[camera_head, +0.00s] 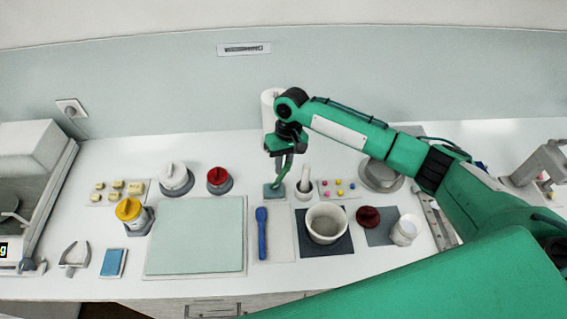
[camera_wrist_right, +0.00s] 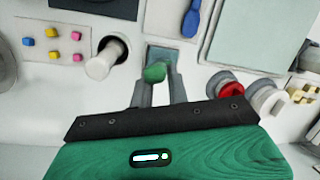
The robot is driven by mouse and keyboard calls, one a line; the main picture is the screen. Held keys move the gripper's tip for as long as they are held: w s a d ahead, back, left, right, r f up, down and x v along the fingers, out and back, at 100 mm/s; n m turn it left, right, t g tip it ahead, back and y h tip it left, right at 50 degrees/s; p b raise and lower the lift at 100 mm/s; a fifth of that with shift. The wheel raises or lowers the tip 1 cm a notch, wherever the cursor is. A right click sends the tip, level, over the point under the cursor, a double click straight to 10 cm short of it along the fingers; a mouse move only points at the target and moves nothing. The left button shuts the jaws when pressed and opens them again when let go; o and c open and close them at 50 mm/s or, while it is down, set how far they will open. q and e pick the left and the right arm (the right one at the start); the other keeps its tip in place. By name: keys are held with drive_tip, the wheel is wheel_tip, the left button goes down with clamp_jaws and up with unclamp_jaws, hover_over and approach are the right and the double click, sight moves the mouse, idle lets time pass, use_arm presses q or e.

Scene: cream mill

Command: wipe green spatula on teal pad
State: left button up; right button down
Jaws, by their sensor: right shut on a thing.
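The teal pad (camera_head: 268,192) is a small square on the counter, near the middle of the head view. It also shows in the right wrist view (camera_wrist_right: 168,53), partly covered by the spatula. My right gripper (camera_head: 283,164) is shut on the green spatula (camera_head: 279,184), just above the pad's back part. The spatula slants down to the pad; I cannot tell whether it touches. In the right wrist view, the spatula's rounded green end (camera_wrist_right: 155,72) shows between the fingers. My left gripper is not in view.
A mortar with a white pestle (camera_head: 305,178) stands close right of the pad. A red-topped jar (camera_head: 219,178) is to its left. In front lie a blue spatula (camera_head: 262,232) and a large pale mat (camera_head: 195,235). A white bowl (camera_head: 327,223) stands front right.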

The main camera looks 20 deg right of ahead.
drive_tip(key=shift+s+f+p, duration=0.1)
drive_tip(key=shift+f+p, duration=0.05)
drive_tip(key=shift+p, duration=0.15)
idle(0.9)
drive_tip(key=shift+w+a+p, duration=0.2)
drive_tip(key=shift+a+p, duration=0.45)
drive_tip(key=shift+p, duration=0.65)
drive_tip(key=shift+s+d, duration=0.25)
drive_tip(key=shift+d, duration=1)
idle(1.5)
